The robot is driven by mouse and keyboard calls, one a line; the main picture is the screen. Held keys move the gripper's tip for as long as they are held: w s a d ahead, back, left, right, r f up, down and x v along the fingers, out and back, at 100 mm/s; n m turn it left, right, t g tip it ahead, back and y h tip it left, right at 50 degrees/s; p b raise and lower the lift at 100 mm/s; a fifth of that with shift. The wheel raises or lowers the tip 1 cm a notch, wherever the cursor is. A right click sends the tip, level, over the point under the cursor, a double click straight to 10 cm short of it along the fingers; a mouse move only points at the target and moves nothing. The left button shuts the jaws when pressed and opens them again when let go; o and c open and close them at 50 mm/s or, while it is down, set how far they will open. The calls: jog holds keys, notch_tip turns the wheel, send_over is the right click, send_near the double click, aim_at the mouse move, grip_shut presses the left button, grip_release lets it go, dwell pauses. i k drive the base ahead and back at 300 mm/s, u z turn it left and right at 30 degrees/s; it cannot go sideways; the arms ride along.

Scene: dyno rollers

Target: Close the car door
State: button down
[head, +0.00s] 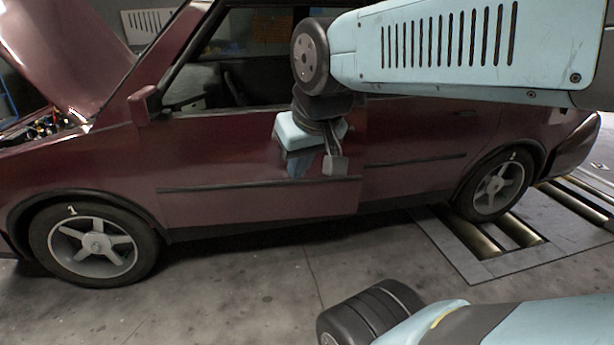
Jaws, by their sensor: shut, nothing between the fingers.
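The dark red car (420,140) stands side-on across the head view. Its front door (230,205) is slightly ajar: its trim strip and lower rear corner sit out of line with the rear door (405,180). My gripper (335,166) is in front of the rear part of this door, pointing down, with its fingers shut and empty. I cannot tell whether it touches the panel. My wrist and forearm hide the door's upper rear edge and any handle there.
The car's hood (70,45) is raised at the left. A side mirror (144,104) sticks out at the door's front. Metal rollers (470,232) lie in the floor by the rear wheel (498,187). The concrete floor (240,285) before the door is clear.

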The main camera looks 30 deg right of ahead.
aim_at(217, 166)
jog(key=z, duration=0.2)
jog(key=i, duration=0.9)
jog(key=u, duration=0.1)
